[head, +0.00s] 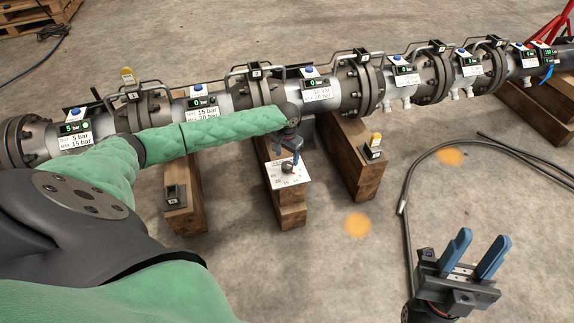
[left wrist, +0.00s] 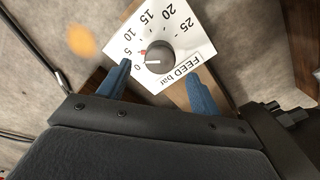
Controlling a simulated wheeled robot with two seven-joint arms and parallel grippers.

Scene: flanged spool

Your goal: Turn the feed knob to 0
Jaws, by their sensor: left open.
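The feed knob (head: 287,168) is a dark round knob on a white dial plate (head: 301,179), on a wooden block below the pipe. In the left wrist view the knob (left wrist: 160,57) shows a short white line toward the 0 side of the scale. A small red mark lies at its edge near the 5; I cannot tell whether it belongs to knob or plate. My left gripper (head: 288,154) is open over the plate, its blue fingers (left wrist: 156,88) apart on the near side of the knob, seemingly not touching it. My right gripper (head: 475,257) is open and empty, over the floor.
A long flanged pipe (head: 325,92) with several gauges and handles runs across behind the dial. Wooden blocks (head: 355,168) stand either side, one with a yellow-topped device (head: 374,147). A black hose (head: 405,185) lies on the floor at right.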

